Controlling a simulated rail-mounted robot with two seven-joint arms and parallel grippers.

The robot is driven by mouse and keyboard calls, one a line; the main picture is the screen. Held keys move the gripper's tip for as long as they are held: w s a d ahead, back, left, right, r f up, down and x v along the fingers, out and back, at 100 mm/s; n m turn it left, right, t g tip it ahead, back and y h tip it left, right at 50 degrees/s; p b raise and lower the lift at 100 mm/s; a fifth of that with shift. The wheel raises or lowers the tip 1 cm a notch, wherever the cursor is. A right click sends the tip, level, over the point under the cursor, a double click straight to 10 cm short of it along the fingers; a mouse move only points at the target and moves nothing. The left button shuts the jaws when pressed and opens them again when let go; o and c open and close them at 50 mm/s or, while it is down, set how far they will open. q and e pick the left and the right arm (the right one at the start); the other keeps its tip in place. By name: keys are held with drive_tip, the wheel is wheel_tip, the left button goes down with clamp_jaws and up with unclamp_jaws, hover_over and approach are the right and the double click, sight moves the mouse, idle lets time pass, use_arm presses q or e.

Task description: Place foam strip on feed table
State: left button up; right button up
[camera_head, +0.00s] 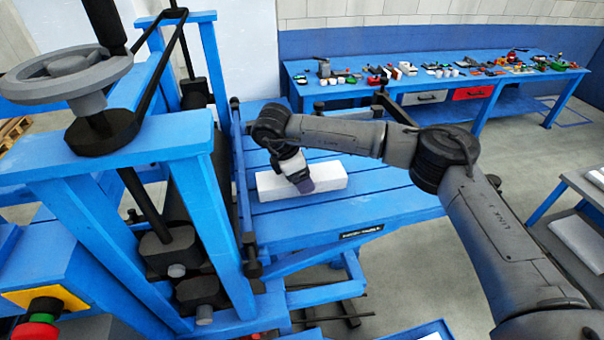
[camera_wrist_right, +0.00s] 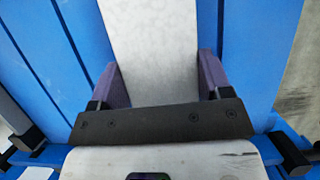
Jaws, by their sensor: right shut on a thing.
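The white foam strip (camera_head: 325,174) lies along the blue slatted feed table (camera_head: 350,228) in the head view, close to the blue press frame. My right gripper (camera_head: 304,184) is above the strip with its fingers down around its sides. In the right wrist view the strip (camera_wrist_right: 155,50) runs between the two purple finger pads of the gripper (camera_wrist_right: 158,85), and the table (camera_wrist_right: 255,50) shows on both sides. The gripper is shut on the strip. The strip appears to rest on the table, though its underside is hidden. My left gripper is not in view.
The blue press frame (camera_head: 205,180) with a grey handwheel (camera_head: 65,75) stands at the left. A blue workbench (camera_head: 350,83) with many small items is along the back wall. A rack (camera_head: 590,205) holding a pale slab (camera_head: 580,240) stands at the right. The table's right part is clear.

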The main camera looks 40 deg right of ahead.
drive_tip(key=o, duration=0.9)
drive_tip(key=shift+r, duration=0.1)
drive_tip(key=shift+a+r, duration=0.15)
drive_tip(key=shift+r, duration=0.05)
drive_tip(key=b+v, duration=0.1)
drive_tip(key=v, duration=0.9)
drive_tip(key=shift+w+a+r, duration=0.15)
drive_tip(key=shift+a+r, duration=0.1)
drive_tip(key=shift+r, duration=0.45)
